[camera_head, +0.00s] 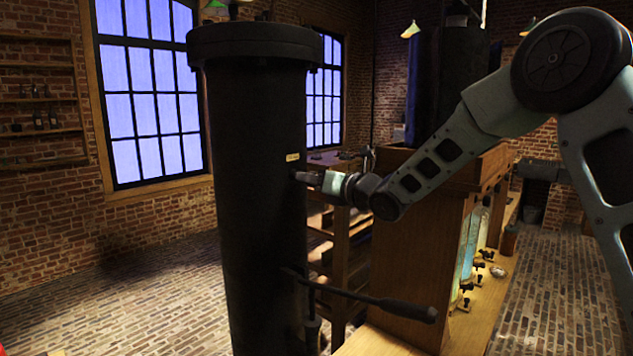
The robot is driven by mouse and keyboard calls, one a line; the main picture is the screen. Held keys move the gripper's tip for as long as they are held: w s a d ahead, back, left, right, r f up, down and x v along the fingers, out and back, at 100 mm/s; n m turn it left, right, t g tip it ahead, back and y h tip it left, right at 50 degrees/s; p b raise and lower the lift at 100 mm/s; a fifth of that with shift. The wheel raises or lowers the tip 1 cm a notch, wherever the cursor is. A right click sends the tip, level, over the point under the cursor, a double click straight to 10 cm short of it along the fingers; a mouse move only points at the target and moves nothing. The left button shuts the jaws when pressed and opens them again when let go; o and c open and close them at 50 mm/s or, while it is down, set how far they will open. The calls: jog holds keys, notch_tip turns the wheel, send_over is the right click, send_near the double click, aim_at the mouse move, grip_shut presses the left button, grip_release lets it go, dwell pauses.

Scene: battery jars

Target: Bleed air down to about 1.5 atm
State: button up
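A tall dark cylinder (252,200) with a flanged lid stands left of centre. A small pale label (292,156) is on its right side; its text is too small to read. My gripper (303,177) reaches in from the right and its tip is at the cylinder's side, just below the label. Whatever fitting is at the tip is hidden or too dark to make out, and I cannot tell whether the fingers are closed on it. A long dark lever (365,297) sticks out to the right, low on the cylinder. No readable pressure gauge shows.
A wooden cabinet (405,250) stands right of the cylinder, with lit glass jars (470,245) and small dark taps (467,287) along its right side. Wall shelves (40,100) are at the far left.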

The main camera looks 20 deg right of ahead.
jog(key=shift+f+n+b, duration=0.3)
jog(key=shift+n+b, duration=0.1)
jog(key=shift+b, duration=0.9)
jog(key=n+b, duration=0.2)
jog(key=b, duration=0.3)
jog(key=shift+n+b, duration=0.3)
jog(key=shift+b, duration=0.05)
jog(key=n+b, duration=0.2)
jog(key=b, duration=0.3)
jog(key=shift+n, duration=0.4)
jog(key=shift+r+n+b, duration=0.25)
jog(key=shift+n+b, duration=0.05)
jog(key=shift+b, duration=0.15)
jog(key=m, duration=0.4)
jog(key=shift+p, duration=0.35)
jog(key=m, duration=0.3)
jog(key=o, duration=1.1)
jog(key=shift+o, duration=0.2)
